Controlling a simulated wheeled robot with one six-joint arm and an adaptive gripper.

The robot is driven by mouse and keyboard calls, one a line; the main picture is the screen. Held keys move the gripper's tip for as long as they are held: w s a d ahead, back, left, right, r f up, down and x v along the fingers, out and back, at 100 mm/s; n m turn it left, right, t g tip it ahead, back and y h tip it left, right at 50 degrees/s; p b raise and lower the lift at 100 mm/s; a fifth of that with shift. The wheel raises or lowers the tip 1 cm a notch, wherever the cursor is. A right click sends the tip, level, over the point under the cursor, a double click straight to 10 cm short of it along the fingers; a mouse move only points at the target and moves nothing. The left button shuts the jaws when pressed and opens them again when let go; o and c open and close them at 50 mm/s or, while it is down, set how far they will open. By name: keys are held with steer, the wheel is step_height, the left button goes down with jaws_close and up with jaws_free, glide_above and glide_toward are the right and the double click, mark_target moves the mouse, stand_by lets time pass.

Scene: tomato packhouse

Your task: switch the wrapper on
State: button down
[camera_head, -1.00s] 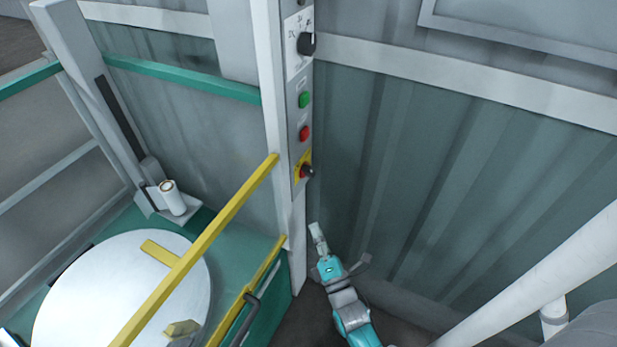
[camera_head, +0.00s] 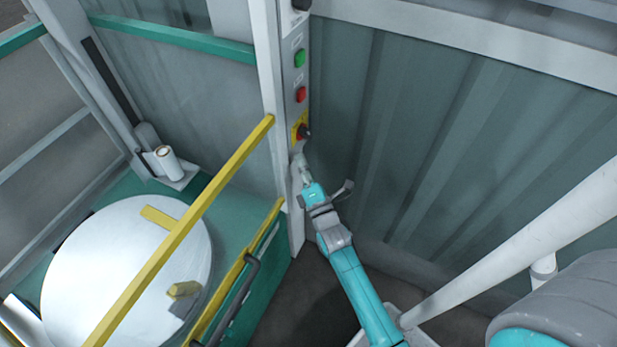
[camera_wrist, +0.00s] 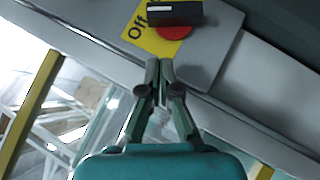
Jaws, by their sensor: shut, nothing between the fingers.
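The wrapper's control post (camera_head: 272,60) stands upright with its panel facing right. On the panel are a green button (camera_head: 300,58), a red button (camera_head: 301,94) below it, and a rotary switch (camera_head: 304,132) on a yellow plate at the bottom. In the wrist view the black switch handle (camera_wrist: 174,13) sits over a red disc, and the yellow plate (camera_wrist: 148,36) reads "Off". My gripper (camera_head: 298,150) is shut and empty, just below the switch. In the wrist view its closed fingertips (camera_wrist: 159,66) point at the panel near the plate's lower edge; contact cannot be told.
A yellow rail (camera_head: 190,225) slants across the front left of the post. The wrapper's round turntable (camera_head: 110,265) and a film roll (camera_head: 167,162) lie left. A corrugated wall (camera_head: 430,130) stands close behind on the right. Dark floor (camera_head: 300,290) shows below.

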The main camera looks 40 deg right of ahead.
mark_target(301, 134)
steer(key=shift+w+d+r, duration=0.3)
steer(key=shift+d+r, duration=0.1)
steer(key=shift+d, duration=0.2)
steer(key=shift+w+d+r, duration=0.3)
steer(key=shift+d+r, duration=0.05)
steer(key=shift+d, duration=0.25)
steer(key=shift+w+d+r, duration=0.3)
steer(key=shift+d+r, duration=0.1)
steer(key=shift+d, duration=0.2)
steer(key=shift+r, duration=0.2)
